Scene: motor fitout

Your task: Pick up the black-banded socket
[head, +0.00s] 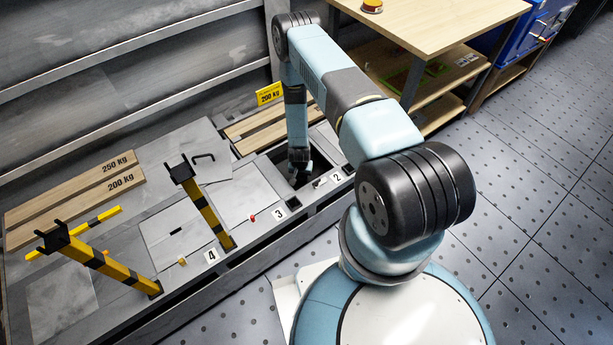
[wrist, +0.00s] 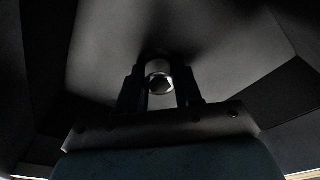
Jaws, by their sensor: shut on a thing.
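My gripper (wrist: 160,88) is shut on a small metal socket (wrist: 160,76) in the wrist view. The socket's round end with a hexagonal hole faces the camera, and dark fingers press on both sides of it. The light is too dim to make out a black band. In the head view my gripper (head: 300,165) points down into a dark square opening (head: 279,168) in the grey bench, between labels 3 and 2. The socket cannot be made out there. In the wrist view dark walls (wrist: 90,35) surround the gripper. Whether the socket touches the floor cannot be told.
Flat grey covers (head: 245,190) lie left of the opening. Yellow-black posts (head: 205,210) stand farther left on the bench. A wooden table (head: 430,25) stands at the back right.

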